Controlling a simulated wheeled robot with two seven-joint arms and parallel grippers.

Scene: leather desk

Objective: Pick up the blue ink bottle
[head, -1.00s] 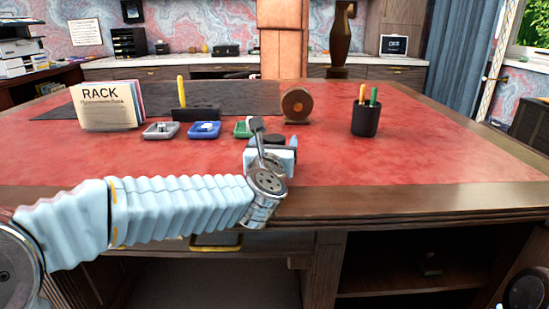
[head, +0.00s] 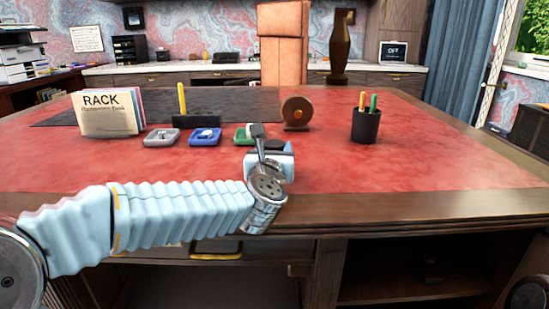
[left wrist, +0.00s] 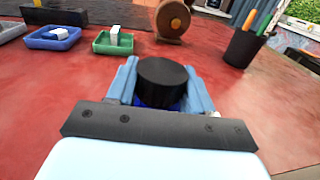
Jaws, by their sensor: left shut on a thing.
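The blue ink bottle (left wrist: 160,82) shows in the left wrist view as a round black cap with a strip of blue glass below it. It stands between the two light blue fingers of my left gripper (left wrist: 161,70), one on each side. The gripper is shut on it. The lower part of the bottle is hidden by the gripper body. In the head view my left gripper (head: 272,154) is over the front part of the red desk top, and the wrist largely hides the bottle there. My right gripper is not in view.
Grey, blue (head: 205,137) and green (head: 242,133) trays lie beyond the gripper. A round wooden piece (head: 296,112) stands behind, and a black pen cup (head: 366,125) to the right. A rack card (head: 110,116) stands at left. The red desk top (head: 420,165) is clear at right.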

